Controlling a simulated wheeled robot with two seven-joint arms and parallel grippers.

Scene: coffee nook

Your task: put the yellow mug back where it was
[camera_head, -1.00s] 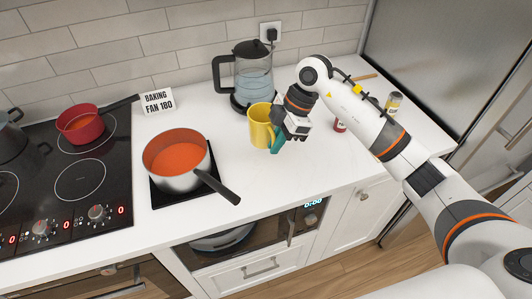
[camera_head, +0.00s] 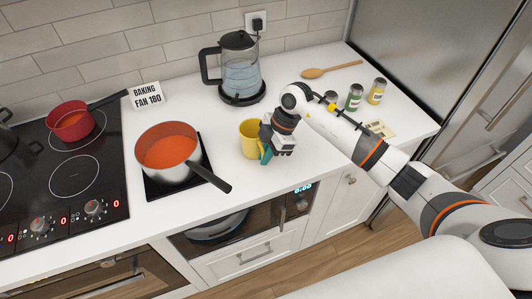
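The yellow mug (camera_head: 250,136) is upright over the white counter, between the orange pan and my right arm. My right gripper (camera_head: 266,152) is at the mug's right side, its teal fingertips against the mug. It appears shut on the mug, though the fingertips are partly hidden. I cannot tell whether the mug's base touches the counter. My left gripper is not in view.
A glass kettle (camera_head: 238,75) stands behind the mug. A wooden spoon (camera_head: 330,70), a green-labelled jar (camera_head: 354,98) and a yellow-labelled jar (camera_head: 376,92) are at the right.

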